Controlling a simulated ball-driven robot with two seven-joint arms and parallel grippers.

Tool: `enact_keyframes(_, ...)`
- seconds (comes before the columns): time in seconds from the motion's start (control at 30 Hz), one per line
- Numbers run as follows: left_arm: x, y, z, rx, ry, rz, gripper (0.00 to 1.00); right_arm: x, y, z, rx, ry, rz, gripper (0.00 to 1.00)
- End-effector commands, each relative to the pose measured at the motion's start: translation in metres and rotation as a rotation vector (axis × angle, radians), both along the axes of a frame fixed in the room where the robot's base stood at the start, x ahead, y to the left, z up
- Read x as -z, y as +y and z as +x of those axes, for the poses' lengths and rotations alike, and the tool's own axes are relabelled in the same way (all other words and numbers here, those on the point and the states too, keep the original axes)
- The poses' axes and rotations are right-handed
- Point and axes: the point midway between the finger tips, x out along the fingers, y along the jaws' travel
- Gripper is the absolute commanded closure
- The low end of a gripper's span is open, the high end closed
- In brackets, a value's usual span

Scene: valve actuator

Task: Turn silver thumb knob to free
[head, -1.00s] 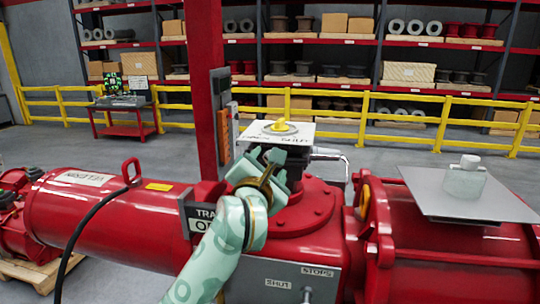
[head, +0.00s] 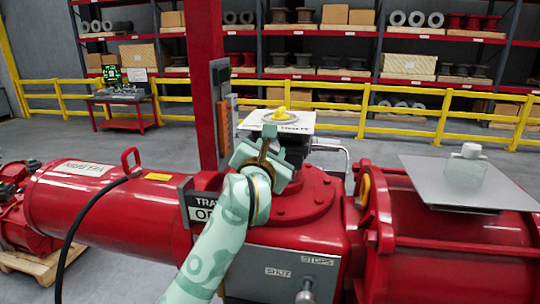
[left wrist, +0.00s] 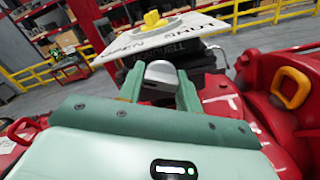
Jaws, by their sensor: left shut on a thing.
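The silver thumb knob (left wrist: 161,74) shows in the left wrist view as a rounded grey piece between the two green fingers, under the white plate marked with lettering (left wrist: 190,33). My left gripper (left wrist: 160,92) is shut on it. In the head view my left gripper (head: 262,160) is at the near left side of the dark block below the plate, and the knob is hidden there. A yellow pointer (head: 280,114) stands on top of the plate. My right gripper is in neither view.
The red actuator body (head: 100,200) spans the view. A grey panel (head: 285,265) with SHUT and STOPS labels is below the gripper. A metal plate with a pale jar (head: 465,166) is at right. A red post (head: 205,80) stands behind.

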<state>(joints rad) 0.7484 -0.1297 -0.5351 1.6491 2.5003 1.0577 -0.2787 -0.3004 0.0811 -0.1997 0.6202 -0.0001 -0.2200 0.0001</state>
Motion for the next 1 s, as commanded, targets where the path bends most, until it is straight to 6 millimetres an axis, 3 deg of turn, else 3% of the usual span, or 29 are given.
enact_keyframes(0.27, 0.001, 0.000, 0.000, 0.001, 0.010, -0.035, 0.88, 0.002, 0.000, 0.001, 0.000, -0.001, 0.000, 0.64)
enact_keyframes(0.3, 0.001, 0.000, 0.000, 0.001, 0.010, -0.035, 0.60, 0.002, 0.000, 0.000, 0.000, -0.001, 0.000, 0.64)
enact_keyframes(0.37, 0.001, 0.000, 0.000, 0.000, 0.009, -0.035, 0.44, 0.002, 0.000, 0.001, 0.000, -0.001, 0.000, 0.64)
enact_keyframes(0.77, 0.001, 0.002, -0.008, 0.000, 0.008, -0.034, 0.44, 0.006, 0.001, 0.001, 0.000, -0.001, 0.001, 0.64)
enact_keyframes(0.87, 0.003, 0.005, -0.024, 0.000, 0.006, -0.035, 0.44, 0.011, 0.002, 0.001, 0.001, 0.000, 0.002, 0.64)
enact_keyframes(1.0, 0.004, 0.012, -0.061, 0.002, 0.006, -0.037, 0.44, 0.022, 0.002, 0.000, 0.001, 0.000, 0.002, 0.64)
